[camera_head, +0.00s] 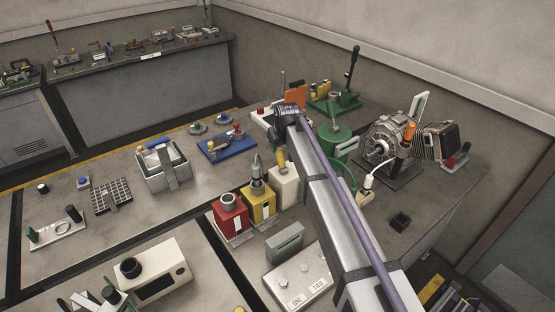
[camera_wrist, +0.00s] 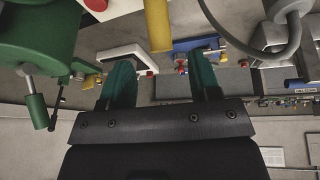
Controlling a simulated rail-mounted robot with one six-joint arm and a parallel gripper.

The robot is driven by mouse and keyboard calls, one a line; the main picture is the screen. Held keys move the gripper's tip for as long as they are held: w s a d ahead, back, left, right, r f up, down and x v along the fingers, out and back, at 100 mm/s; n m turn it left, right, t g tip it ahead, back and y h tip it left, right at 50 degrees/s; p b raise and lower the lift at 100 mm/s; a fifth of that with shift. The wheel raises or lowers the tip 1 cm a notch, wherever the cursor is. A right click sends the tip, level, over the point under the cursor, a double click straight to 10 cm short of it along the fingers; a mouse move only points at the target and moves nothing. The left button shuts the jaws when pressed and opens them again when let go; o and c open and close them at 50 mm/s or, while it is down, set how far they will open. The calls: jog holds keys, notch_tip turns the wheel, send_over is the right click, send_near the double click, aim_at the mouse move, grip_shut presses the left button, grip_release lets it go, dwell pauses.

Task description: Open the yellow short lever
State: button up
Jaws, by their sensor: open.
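A short yellow lever (camera_head: 281,160) leans up from a cream block (camera_head: 284,184) in the middle of the bench in the head view. A yellow rod (camera_wrist: 158,25) hangs from the top edge of the wrist view, above the gap between my fingers; it looks like the same lever, but I cannot be sure. My gripper (camera_wrist: 163,72) is open, with its two green fingers apart and nothing held between them. In the head view the dark end of my arm is above and behind the cream block, and the fingers cannot be made out.
Red (camera_head: 230,214) and yellow (camera_head: 258,203) blocks stand left of the cream block. A blue-based fixture (camera_head: 226,147) lies beyond, left. A green cylindrical machine (camera_head: 335,143) stands close right of my arm; it also fills the wrist view's upper left (camera_wrist: 35,40). A grey motor (camera_head: 383,147) is farther right.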

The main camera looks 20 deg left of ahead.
aim_at(280, 152)
jog(key=b+x, duration=0.5)
jog(key=x, duration=0.2)
jog(key=shift+s+f, duration=0.1)
jog(key=shift+f, duration=0.1)
jog(key=shift+w+a+f+b, duration=0.1)
jog(key=shift+w+f+b, duration=0.1)
jog(key=shift+f+b, duration=0.1)
jog(key=shift+r, duration=0.2)
grip_shut()
